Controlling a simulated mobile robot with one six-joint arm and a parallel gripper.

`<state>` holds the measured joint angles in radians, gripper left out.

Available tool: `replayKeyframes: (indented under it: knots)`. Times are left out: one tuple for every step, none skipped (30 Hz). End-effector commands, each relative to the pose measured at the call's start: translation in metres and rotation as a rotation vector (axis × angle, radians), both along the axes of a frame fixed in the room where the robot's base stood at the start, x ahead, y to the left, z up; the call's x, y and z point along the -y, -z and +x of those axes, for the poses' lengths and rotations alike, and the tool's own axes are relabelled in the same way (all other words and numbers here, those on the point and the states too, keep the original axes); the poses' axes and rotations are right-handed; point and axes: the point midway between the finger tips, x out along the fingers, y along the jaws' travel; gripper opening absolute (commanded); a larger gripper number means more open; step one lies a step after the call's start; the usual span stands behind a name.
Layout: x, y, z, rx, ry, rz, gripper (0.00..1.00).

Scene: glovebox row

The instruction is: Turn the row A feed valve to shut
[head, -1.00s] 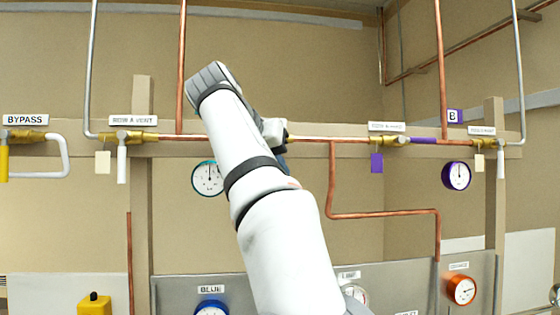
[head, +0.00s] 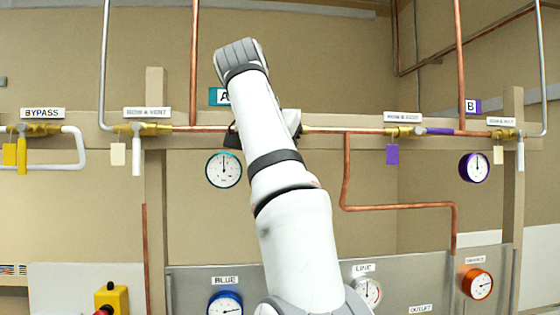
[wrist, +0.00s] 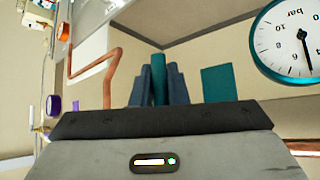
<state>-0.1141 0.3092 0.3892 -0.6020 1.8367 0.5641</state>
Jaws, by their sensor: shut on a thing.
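The row A feed valve is hidden behind my arm in the head view, where the copper pipe of row A (head: 330,130) runs in from both sides. In the wrist view its teal handle (wrist: 159,84) stands upright between the two dark blue fingers of my gripper (wrist: 160,72). The fingers are shut on the handle, one on each side. A teal tag (wrist: 217,84) hangs just right of them. The teal A sign (head: 220,97) shows left of my arm, and the teal-rimmed gauge (head: 223,170) shows below it. The valve's exact angle cannot be told.
The row A vent valve (head: 138,129) with its white handle is to the left, and the bypass valve (head: 35,129) is farther left. Row B feed valve (head: 405,131) with a purple tag is to the right. A lower panel (head: 190,282) carries gauges.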

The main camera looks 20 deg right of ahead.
Motion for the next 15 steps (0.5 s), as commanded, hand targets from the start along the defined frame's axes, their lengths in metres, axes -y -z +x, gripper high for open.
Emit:
replayKeyframes:
  knots:
    - [-0.0010, 0.0017, 0.0007, -0.004, -0.001, 0.003, 0.00]
    - [-0.0011, 0.0017, 0.0008, -0.004, -0.001, 0.003, 0.14]
    - [-0.0011, 0.0017, 0.0008, -0.004, -0.001, 0.003, 0.18]
    - [-0.0011, 0.0017, 0.0007, -0.003, -0.001, 0.002, 0.20]
    - [-0.0011, 0.0015, 0.0007, -0.003, -0.001, 0.002, 0.23]
    - [-0.0011, 0.0014, 0.0007, -0.003, -0.001, 0.002, 0.26]
    - [-0.0010, 0.0013, 0.0006, -0.003, -0.001, 0.002, 0.28]
    - [-0.0010, 0.0012, 0.0005, -0.003, -0.001, 0.002, 0.31]
    - [-0.0010, 0.0010, 0.0005, -0.002, -0.001, 0.002, 0.34]
    - [-0.0009, 0.0009, 0.0004, -0.001, -0.001, 0.001, 0.35]
    - [-0.0009, 0.0008, 0.0003, -0.001, -0.001, 0.001, 0.35]
    - [-0.0009, 0.0007, 0.0003, -0.001, -0.001, 0.001, 0.35]
    - [-0.0010, 0.0006, 0.0003, -0.001, -0.001, 0.001, 0.35]
    - [-0.0009, 0.0006, 0.0003, -0.001, -0.001, 0.001, 0.35]
    - [-0.0009, 0.0005, 0.0002, -0.001, -0.002, 0.000, 0.35]
